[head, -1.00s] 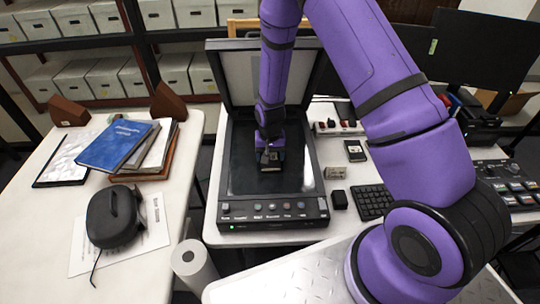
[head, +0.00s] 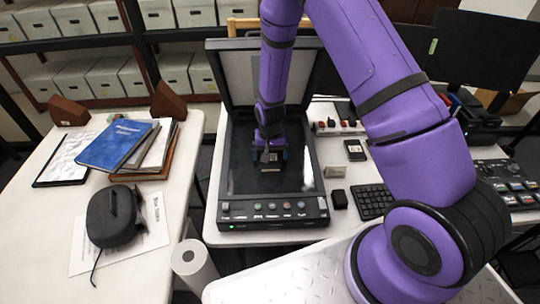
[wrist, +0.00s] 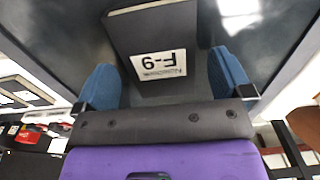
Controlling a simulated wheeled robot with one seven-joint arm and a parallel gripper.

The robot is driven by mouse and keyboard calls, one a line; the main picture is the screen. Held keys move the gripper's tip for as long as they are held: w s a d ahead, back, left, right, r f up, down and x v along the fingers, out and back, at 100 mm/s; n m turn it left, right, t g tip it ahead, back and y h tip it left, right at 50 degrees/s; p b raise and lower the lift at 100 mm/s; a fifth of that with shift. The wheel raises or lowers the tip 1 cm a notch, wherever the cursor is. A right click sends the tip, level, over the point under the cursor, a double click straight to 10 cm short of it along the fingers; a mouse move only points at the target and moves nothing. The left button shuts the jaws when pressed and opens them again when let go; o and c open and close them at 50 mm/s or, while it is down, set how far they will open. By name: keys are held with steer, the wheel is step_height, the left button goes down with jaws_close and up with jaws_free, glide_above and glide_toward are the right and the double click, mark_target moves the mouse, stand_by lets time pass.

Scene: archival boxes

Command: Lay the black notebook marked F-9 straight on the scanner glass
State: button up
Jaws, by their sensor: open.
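The black notebook (wrist: 150,32) lies on the dark scanner glass (head: 245,178), with its white F-9 label (wrist: 158,65) facing up. In the head view the gripper hides most of the notebook. The scanner lid (head: 243,75) stands raised behind.
A small box (head: 333,171), a black block (head: 338,199) and a keyboard (head: 373,201) are right of the scanner. The left table holds a blue book (head: 117,144) on a stack and a black device (head: 113,217). A white roll (head: 193,262) stands between the tables.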

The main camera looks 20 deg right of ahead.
step_height(320, 180, up, 25)
steer(key=s+d+t, duration=0.1)
steer(key=s+d, duration=0.1)
steer(key=s, duration=0.1)
steer(key=s+d+r+n+t, duration=0.2)
steer(key=s+r, duration=0.5)
steer(key=r, duration=0.5)
steer(key=s+d+r+t, duration=0.1)
steer(key=s+r, duration=0.4)
steer(key=s, duration=0.4)
steer(key=s+d+r+n+t, duration=0.1)
steer(key=s+r, duration=0.4)
steer(key=s, duration=0.5)
steer(key=shift+s+d+r+n, duration=0.15)
steer(key=shift+d+r+n, duration=0.15)
steer(key=shift+d, duration=0.15)
